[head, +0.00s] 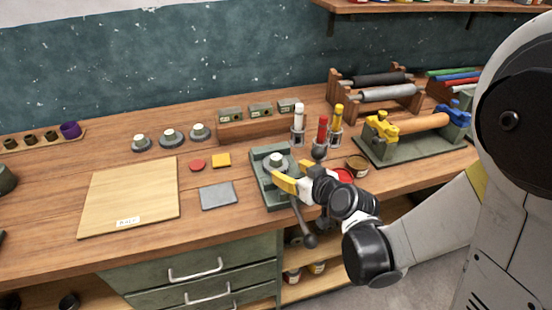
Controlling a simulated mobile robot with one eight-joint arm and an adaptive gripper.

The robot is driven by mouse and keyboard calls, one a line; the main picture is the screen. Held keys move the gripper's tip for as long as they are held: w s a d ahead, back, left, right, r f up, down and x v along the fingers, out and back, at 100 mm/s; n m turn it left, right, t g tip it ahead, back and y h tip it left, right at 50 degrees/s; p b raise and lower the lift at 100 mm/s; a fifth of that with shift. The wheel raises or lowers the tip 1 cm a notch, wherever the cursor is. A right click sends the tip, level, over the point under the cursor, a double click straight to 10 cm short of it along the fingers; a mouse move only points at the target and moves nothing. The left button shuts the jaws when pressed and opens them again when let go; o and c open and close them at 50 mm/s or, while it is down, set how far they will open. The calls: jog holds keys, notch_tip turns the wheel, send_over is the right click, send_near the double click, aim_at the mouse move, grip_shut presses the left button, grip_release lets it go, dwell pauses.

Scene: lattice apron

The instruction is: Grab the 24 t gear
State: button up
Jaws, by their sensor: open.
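Three grey gear-like round pieces stand in a row on the bench at the back, a left one (141,144), a middle one (172,138) and a right one (200,132). Another small grey round piece (276,159) sits on the green fixture (262,188). No tooth count is readable, so I cannot tell which is the 24 t gear. My gripper (285,175), with yellow fingers, is open over the green fixture, close to the piece on it. I cannot tell whether it touches. My gripper and arm hide part of the fixture.
A wooden board (130,195), a grey plate (218,196), a red disc (197,165) and a yellow square (222,160) lie left of the fixture. Upright bottles (322,131) stand close behind my gripper. A green stand with a roller (420,145) is at right.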

aim_at(277, 157)
jog(key=shift+w+a, duration=0.5)
jog(key=shift+w, duration=0.4)
jog(key=shift+w+a, duration=0.45)
jog(key=shift+w, duration=0.4)
jog(key=x, duration=0.1)
jog(key=b+x, duration=0.1)
jog(key=x, duration=0.2)
jog(key=shift+w+a+r+b, duration=0.15)
jog(key=shift+w+a+b, duration=0.05)
jog(key=shift+w+b, duration=0.2)
jog(key=shift+s+r, duration=0.1)
grip_shut()
